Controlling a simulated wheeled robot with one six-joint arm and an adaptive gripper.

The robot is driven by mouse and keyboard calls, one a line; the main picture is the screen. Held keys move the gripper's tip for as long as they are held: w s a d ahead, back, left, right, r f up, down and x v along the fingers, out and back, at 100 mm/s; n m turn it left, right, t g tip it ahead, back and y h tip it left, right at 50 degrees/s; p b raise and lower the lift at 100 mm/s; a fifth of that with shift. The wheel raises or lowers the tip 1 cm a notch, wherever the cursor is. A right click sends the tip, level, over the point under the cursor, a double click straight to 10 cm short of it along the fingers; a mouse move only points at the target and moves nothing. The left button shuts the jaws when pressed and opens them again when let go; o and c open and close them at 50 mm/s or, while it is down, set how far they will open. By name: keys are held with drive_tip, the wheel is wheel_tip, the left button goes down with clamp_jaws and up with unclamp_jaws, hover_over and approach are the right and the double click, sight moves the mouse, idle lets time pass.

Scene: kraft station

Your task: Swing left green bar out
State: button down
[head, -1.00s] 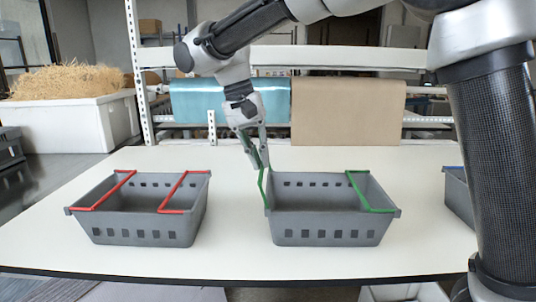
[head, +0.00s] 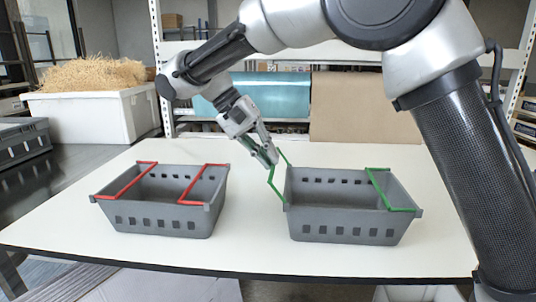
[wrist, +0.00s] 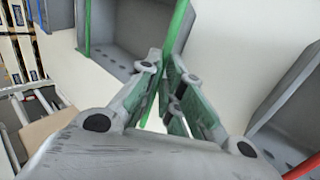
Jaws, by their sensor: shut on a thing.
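The grey crate with green bars (head: 345,232) stands on the table right of centre in the head view. Its left green bar (head: 274,185) is tilted out past the crate's left rim. Its right green bar (head: 391,190) lies across the crate's top near the right end. My gripper (head: 271,160) is at the left bar, just outside the crate's left side. In the wrist view, my gripper's fingertips (wrist: 172,68) are closed on the left green bar (wrist: 178,25). The exact contact is partly hidden by the fingers.
A grey crate with red bars (head: 160,218) stands to the left, with a gap of bare table (head: 255,240) between the crates. Behind the table are rolls of blue material (head: 285,97) and brown paper (head: 362,105). A white bin of straw (head: 95,112) is at the back left.

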drive_tip(key=c, duration=1.6)
unclamp_jaws()
drive_tip(key=shift+a, duration=0.1)
drive_tip(key=v, duration=0.7)
drive_tip(key=shift+r, duration=0.15)
